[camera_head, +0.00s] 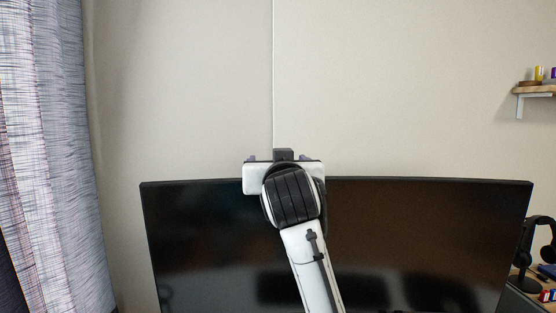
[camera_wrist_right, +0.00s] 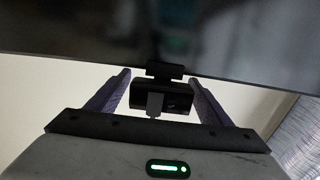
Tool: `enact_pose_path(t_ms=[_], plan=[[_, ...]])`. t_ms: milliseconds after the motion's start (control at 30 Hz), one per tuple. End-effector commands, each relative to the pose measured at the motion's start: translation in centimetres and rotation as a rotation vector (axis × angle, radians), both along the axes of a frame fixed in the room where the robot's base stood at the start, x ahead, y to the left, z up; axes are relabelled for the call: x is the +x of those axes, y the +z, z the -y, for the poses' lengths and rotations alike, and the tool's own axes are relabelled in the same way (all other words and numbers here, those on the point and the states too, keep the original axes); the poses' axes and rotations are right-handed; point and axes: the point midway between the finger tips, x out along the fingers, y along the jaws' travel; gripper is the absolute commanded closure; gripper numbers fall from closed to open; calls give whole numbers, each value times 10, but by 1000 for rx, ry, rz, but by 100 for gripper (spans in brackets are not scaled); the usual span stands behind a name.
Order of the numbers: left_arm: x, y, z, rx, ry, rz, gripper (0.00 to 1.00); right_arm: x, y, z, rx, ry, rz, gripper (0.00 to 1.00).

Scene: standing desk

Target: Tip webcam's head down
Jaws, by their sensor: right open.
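The webcam (camera_head: 283,154) is a small black block at the top edge of the monitor (camera_head: 430,225), mostly hidden behind my right wrist in the head view. In the right wrist view the webcam (camera_wrist_right: 180,98) shows with its dark head, a lens at one end and a mount against the monitor's edge. My right gripper (camera_wrist_right: 158,77) is open, with one purple finger on each side of the webcam and a visible gap to both. In the head view the purple tips of my right gripper (camera_head: 278,158) barely show past the wrist. My left gripper is out of view.
A curtain (camera_head: 50,150) hangs at the left. Headphones (camera_head: 528,250) stand at the monitor's right end, and a small wall shelf (camera_head: 535,91) is at the upper right. The wall above the monitor is clear.

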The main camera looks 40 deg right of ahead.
Motion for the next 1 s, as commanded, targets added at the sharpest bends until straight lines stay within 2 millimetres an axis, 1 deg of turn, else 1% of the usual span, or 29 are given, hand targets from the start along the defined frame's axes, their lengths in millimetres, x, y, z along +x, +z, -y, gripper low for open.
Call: enact_pose_path(t_ms=[100,300,367,500,567,667,767,833,900,933,1000], plan=[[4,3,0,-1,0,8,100,3,0,2,1,0,-1,27],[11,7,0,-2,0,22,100,3,0,2,0,0,0,27],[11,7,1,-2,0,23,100,3,0,2,0,0,0,35],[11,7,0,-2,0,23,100,3,0,2,0,0,0,59],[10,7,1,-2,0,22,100,3,0,2,0,0,0,68],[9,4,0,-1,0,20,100,3,-1,2,-3,0,5,68],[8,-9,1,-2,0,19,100,3,-5,1,-24,0,43,68],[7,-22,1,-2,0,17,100,2,-6,0,-52,2,89,68],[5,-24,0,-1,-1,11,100,1,1,1,-67,1,114,68],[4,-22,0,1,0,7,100,1,4,1,-66,1,111,68],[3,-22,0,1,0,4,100,1,4,1,-65,1,108,68]])
